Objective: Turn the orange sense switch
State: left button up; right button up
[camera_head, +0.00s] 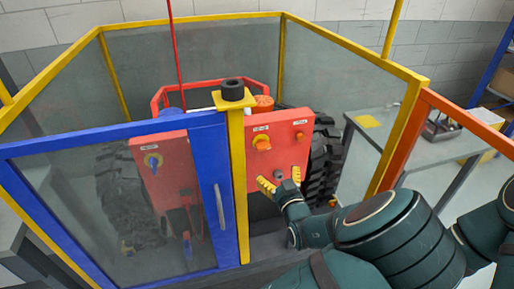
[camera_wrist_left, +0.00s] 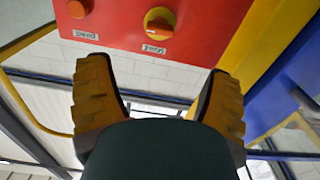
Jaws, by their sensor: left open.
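The orange sense switch (camera_head: 261,142) is a round knob on a yellow base, on the red panel (camera_head: 283,155) of the carrier inside the fenced cell. The wrist view shows the orange knob (camera_wrist_left: 159,23) close up, upside down, with a label beside it. My left gripper (camera_head: 280,184) is just below the knob in the head view. In the wrist view its two yellow fingers (camera_wrist_left: 158,70) are spread wide and empty, with the knob beyond the gap between them. The fingers do not appear to touch it. My right gripper is out of view.
A yellow post (camera_head: 237,180) and a blue-framed door (camera_head: 208,170) stand left of the panel. Behind the door is a blue switch (camera_head: 152,160). A small orange button (camera_head: 299,136) is right of the knob. An orange rail (camera_head: 460,116) crosses at right.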

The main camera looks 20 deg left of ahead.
aim_at(265, 149)
pick_arm(q)
jog(key=b+x, duration=0.1)
jog(key=x, duration=1.2)
jog(key=shift+w+a, duration=0.1)
jog(key=c, duration=1.2)
